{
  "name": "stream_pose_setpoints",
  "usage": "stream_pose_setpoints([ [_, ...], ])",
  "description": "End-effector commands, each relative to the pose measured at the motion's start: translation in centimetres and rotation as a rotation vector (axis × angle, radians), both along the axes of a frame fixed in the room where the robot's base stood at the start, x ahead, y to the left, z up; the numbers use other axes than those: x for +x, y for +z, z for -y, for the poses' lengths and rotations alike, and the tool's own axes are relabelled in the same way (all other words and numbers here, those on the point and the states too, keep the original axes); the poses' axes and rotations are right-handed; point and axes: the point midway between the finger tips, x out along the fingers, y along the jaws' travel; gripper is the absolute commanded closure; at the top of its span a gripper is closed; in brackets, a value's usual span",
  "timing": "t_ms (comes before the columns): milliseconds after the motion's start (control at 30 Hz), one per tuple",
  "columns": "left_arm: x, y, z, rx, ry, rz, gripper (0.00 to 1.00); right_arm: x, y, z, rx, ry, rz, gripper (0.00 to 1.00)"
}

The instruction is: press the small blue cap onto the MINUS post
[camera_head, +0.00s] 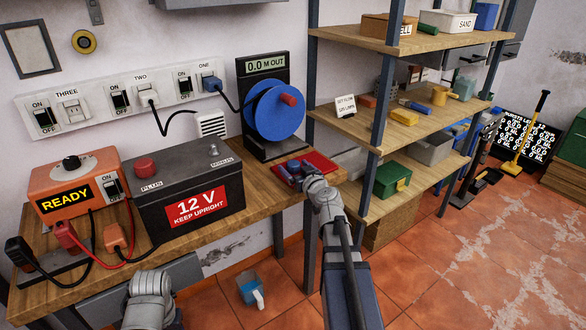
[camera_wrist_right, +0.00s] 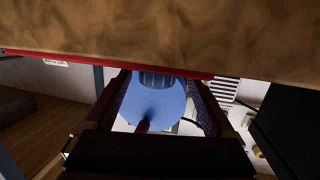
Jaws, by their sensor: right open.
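The black battery (camera_head: 190,190) stands upright on the bench, with a red cap (camera_head: 146,168) on its left post. The MINUS post (camera_head: 213,151), at its right back, shows no blue cap. My right gripper (camera_head: 294,171) is low over the red mat (camera_head: 322,161) at the bench's right end. In the right wrist view its fingers (camera_wrist_right: 158,105) are apart, with a short blue-grey cylinder, apparently the small blue cap (camera_wrist_right: 157,80), between them by the mat's edge. Contact with the fingers cannot be told. My left arm shows at the bottom, its gripper out of sight.
A blue reel (camera_head: 273,112) on a black stand is right behind the mat. The orange READY unit (camera_head: 75,185) and its leads are left of the battery. A shelf unit (camera_head: 395,125) stands to the right. Bench room between battery and mat is clear.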

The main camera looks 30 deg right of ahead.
Motion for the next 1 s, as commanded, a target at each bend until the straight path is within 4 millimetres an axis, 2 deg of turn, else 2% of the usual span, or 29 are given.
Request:
stream_pose_setpoints([
  [167,0.0,-0.3,0.0,0.000,0.000,0.000,0.50,0.7,-0.3,0.2,0.000,0.000,0.000,0.11],
  [500,0.0,-1.2,0.0,0.000,0.000,0.000,0.50,4.9,-1.2,1.0,-0.001,0.001,0.000,0.11],
  [733,0.0,-1.2,0.0,0.000,0.000,0.000,0.50,4.9,-1.2,0.9,0.000,0.000,0.000,0.11],
  [1000,0.0,-1.2,0.0,0.000,0.000,0.000,0.50,4.9,-1.2,0.9,0.000,0.000,0.000,0.41],
])
